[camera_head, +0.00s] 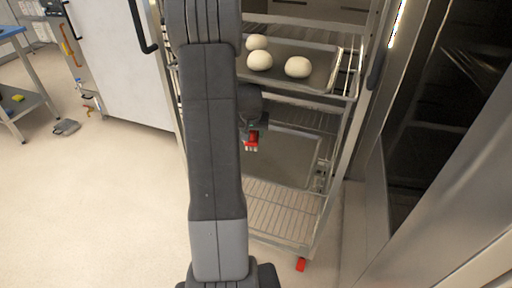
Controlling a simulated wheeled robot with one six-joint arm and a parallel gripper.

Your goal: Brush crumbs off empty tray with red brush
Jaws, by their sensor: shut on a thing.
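My gripper (250,127) is in the rack, below the upper tray, partly hidden behind my arm. It is shut on the red brush (252,138), whose pale bristles point down. The empty tray (290,160) lies on a lower level of the rack. The brush shows over this tray's left part; I cannot tell whether the bristles touch it. The tray's left side is hidden by my arm. Crumbs are too small to make out.
An upper tray (321,79) with 3 dough balls (298,67) sits just above my gripper. The rack (331,180) has a bare wire shelf (285,208) below. A dark glass oven door stands close at right. The floor (100,210) at left is mostly open.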

